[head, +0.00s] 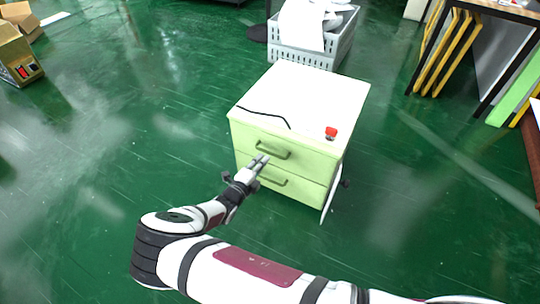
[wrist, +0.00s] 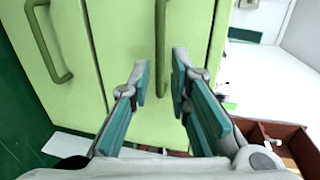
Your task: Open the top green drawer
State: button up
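The small cabinet has a white top (head: 300,95) and two pale green drawers. The top green drawer (head: 310,155) is shut, with a green bar handle (head: 272,151). The lower drawer's handle (head: 272,179) is below it. My gripper (head: 262,160) is in front of the top drawer, close to its handle. In the wrist view, which is turned sideways, my gripper (wrist: 163,70) is open, its teal-padded fingers apart. The top handle (wrist: 161,50) shows between and just beyond the fingertips; I cannot tell whether they touch it. The lower handle (wrist: 48,45) is at the left.
A red object (head: 331,133) and a black cable (head: 262,113) lie on the cabinet top. A grey crate (head: 310,57) stands behind it. Green floor left of the cabinet is clear.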

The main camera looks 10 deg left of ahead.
aim_at(270, 153)
jog(key=b+x, duration=0.2)
jog(key=x, duration=0.5)
jog(key=shift+c, duration=0.6)
grip_shut()
